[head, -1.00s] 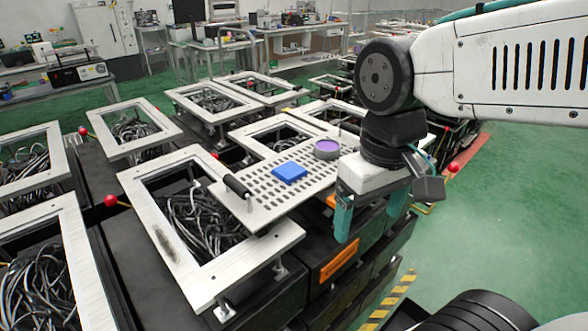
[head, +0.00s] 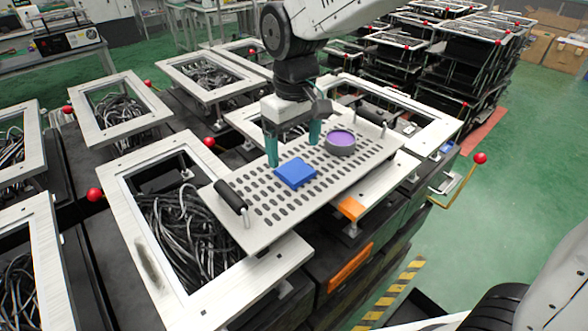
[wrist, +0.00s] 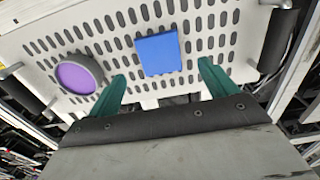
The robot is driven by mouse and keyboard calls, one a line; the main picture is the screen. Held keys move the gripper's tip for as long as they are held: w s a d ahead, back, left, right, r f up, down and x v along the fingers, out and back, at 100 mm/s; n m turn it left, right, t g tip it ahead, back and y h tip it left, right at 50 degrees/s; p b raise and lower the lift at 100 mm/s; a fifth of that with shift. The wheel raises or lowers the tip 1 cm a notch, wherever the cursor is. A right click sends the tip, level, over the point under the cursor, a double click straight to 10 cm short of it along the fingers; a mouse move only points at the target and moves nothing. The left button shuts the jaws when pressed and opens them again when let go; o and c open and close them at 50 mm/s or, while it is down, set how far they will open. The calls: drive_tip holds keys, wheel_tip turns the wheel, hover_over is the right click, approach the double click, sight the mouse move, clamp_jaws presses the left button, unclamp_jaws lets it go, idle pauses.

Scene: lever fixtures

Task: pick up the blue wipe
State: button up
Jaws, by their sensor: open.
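The blue wipe (head: 295,173) is a flat blue square lying on a pale perforated tray (head: 262,226). In the wrist view the blue wipe (wrist: 159,54) lies ahead of and between the fingertips. My gripper (head: 293,158) has two green fingers, spread apart and empty, over the tray just behind the wipe in the head view. In the wrist view my gripper (wrist: 160,76) is also open, with nothing between the fingers. Whether the fingertips touch the tray cannot be told.
A round grey dish with a purple top (head: 341,142) sits on the tray right of the wipe. The tray has a black handle (head: 231,196) at its near left end. Metal frames with red-knobbed levers (head: 480,158) surround it. Open green floor lies at the right.

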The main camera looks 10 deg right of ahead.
sight(295, 170)
wheel_tip(295, 170, down, 5)
drive_tip(key=shift+s+r, duration=0.1)
drive_tip(key=c, duration=1.1)
drive_tip(key=shift+o, duration=0.2)
drive_tip(key=shift+r, duration=0.5)
drive_tip(key=r, duration=0.2)
drive_tip(key=shift+s+d+r, duration=0.1)
drive_tip(key=shift+s+r, duration=0.2)
drive_tip(key=shift+r, duration=0.05)
drive_tip(key=s+d+r, duration=0.1)
drive_tip(key=s+d, duration=0.2)
drive_tip(key=s, duration=1.2)
drive_tip(key=shift+d+r, duration=0.15)
drive_tip(key=shift+d, duration=0.2)
